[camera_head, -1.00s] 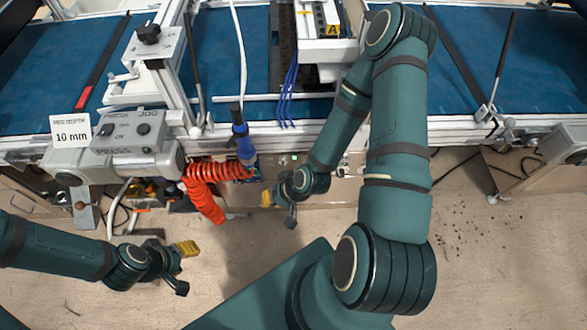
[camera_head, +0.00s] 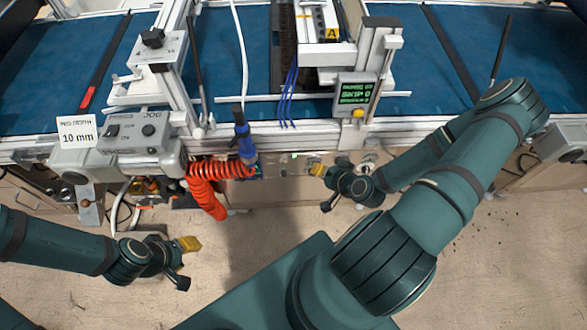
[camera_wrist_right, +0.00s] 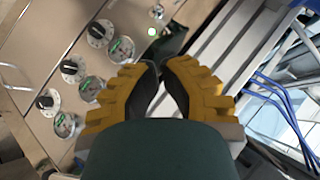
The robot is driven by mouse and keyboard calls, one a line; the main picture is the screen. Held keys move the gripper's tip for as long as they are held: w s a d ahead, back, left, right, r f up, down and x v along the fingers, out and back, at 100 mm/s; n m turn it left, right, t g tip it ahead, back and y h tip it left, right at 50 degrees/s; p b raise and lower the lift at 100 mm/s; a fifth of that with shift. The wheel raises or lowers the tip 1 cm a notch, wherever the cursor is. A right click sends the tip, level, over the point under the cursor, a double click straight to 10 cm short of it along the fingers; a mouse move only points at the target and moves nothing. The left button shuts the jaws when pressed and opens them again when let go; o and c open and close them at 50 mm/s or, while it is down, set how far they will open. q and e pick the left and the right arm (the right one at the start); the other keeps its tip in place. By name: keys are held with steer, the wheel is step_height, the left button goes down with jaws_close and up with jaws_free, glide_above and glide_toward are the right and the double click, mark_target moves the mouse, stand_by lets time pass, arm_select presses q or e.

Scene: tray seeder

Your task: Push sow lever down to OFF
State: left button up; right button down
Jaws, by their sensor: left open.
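I cannot pick out the sow lever for certain in either view. A front panel (camera_wrist_right: 62,30) with dark knobs (camera_wrist_right: 98,32), round gauges (camera_wrist_right: 121,48) and a small lit lamp (camera_wrist_right: 152,31) fills the left of the right wrist view. A dark green piece (camera_wrist_right: 174,40) sits beside the lamp, just beyond my fingertips. My right gripper (camera_head: 317,170) is in front of this panel below the machine's edge. In the wrist view its yellow fingers (camera_wrist_right: 160,65) are nearly together, with nothing seen between them. My left gripper (camera_head: 188,245) is open and empty above the floor, lower left.
An orange coiled hose (camera_head: 206,186) hangs left of my right gripper, below a blue connector (camera_head: 243,142). A grey control box (camera_head: 137,136) stands at the left. A small green-lettered display (camera_head: 355,93) is above the right gripper. The floor in front is open.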

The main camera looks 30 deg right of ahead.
arm_select(q)
steer(key=shift+w+f+b, duration=0.15)
steer(key=shift+f+b, duration=0.55)
steer(key=shift+w+f+b, duration=0.1)
steer(key=shift+f+b, duration=0.6)
arm_select(e)
steer(key=s+a+f+x, duration=0.1)
steer(key=a+x, duration=0.1)
steer(key=x, duration=1.1)
arm_select(q)
steer(key=shift+d+f, duration=0.25)
arm_select(e)
steer(key=shift+s+a+f, duration=0.35)
steer(key=shift+s+f, duration=0.15)
steer(key=shift+f, duration=0.2)
arm_select(q)
steer(key=shift+d+b, duration=0.2)
steer(key=shift+b, duration=0.1)
arm_select(e)
steer(key=shift+f, duration=0.15)
